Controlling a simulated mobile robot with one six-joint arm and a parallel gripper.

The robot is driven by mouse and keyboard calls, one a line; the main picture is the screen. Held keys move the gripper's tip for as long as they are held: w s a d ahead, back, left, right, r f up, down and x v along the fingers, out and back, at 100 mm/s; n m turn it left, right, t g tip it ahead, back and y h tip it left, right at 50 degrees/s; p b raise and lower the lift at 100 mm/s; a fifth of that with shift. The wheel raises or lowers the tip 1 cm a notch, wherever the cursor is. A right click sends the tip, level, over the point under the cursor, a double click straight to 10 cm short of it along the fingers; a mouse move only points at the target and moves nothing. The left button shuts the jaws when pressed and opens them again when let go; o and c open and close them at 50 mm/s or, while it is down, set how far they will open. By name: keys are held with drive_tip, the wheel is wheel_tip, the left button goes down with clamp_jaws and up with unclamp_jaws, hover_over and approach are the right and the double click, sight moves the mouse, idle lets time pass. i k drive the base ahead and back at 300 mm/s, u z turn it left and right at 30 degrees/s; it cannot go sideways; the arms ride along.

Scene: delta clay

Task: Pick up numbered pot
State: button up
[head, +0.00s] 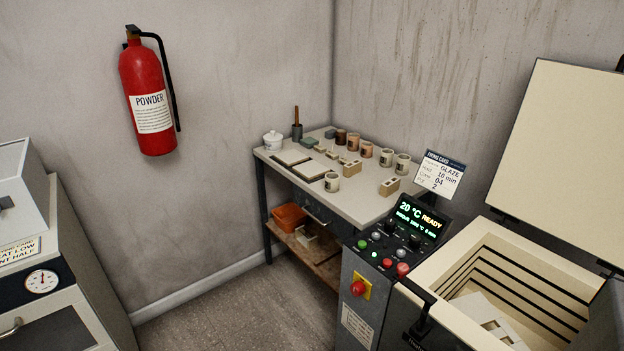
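Several small pots stand upright on the table (361,206) in the corner. A row along the back has a dark brown pot (340,137), two reddish-brown pots (353,142) (366,150) and two pale pots (386,157) (402,164). Another pale pot (332,183) stands apart near the front edge. Some have dark marks on their sides, too small to read as numbers. My gripper is not in view.
An open kiln (470,257) with raised lid (560,150) and control panel (390,245) stands right of the table. A grey cabinet (85,270) stands left; floor between is clear.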

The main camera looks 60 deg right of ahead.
sight(332, 183)
drive_tip(key=i, duration=0.85)
drive_tip(key=z, duration=0.05)
